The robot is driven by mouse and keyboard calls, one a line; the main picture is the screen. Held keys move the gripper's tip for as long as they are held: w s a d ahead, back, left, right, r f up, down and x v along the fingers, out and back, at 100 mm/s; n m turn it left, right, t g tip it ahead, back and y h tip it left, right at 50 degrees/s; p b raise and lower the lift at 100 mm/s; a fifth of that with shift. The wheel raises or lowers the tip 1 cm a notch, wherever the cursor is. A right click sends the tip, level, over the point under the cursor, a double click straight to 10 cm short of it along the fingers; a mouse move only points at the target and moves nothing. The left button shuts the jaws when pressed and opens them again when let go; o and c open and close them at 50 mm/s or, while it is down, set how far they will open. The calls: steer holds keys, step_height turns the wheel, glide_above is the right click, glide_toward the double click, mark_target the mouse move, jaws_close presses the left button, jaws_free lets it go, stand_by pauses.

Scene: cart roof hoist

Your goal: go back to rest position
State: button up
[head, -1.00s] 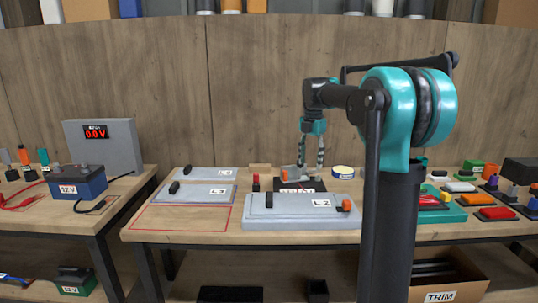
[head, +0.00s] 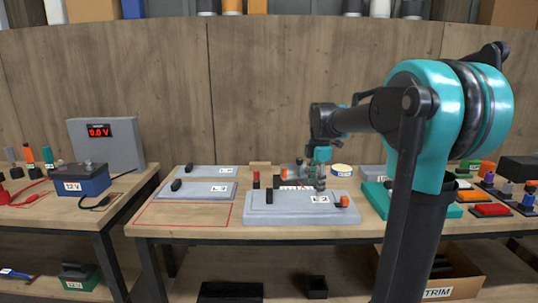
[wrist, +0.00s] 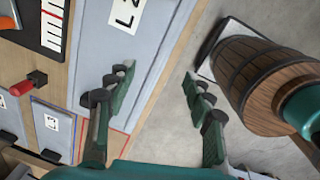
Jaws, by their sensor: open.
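My gripper (head: 320,180) hangs above the right part of the grey panel labelled L2 (head: 285,210) on the middle table. In the wrist view its two fingers (wrist: 160,115) are spread wide with nothing between them. The L2 panel also shows in the wrist view (wrist: 135,45), beside the left finger. The panel bears a black handle and an orange knob (head: 344,201). My arm's turquoise joint stands at the right of the head view and hides part of the table.
Two more grey panels (head: 205,190) lie at the table's left, behind a bare red outline (head: 185,222). A 12 V battery (head: 84,180) and a meter reading 0.0 V (head: 105,142) stand on the left table. A wooden barrel (wrist: 260,75) shows in the wrist view.

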steer(key=s+d+f+m+t, duration=0.2)
steer(key=s+f+m+t, duration=0.1)
steer(key=s+f+m, duration=1.7)
steer(key=s+f, duration=0.1)
steer(key=s, duration=0.4)
steer(key=shift+d, duration=0.35)
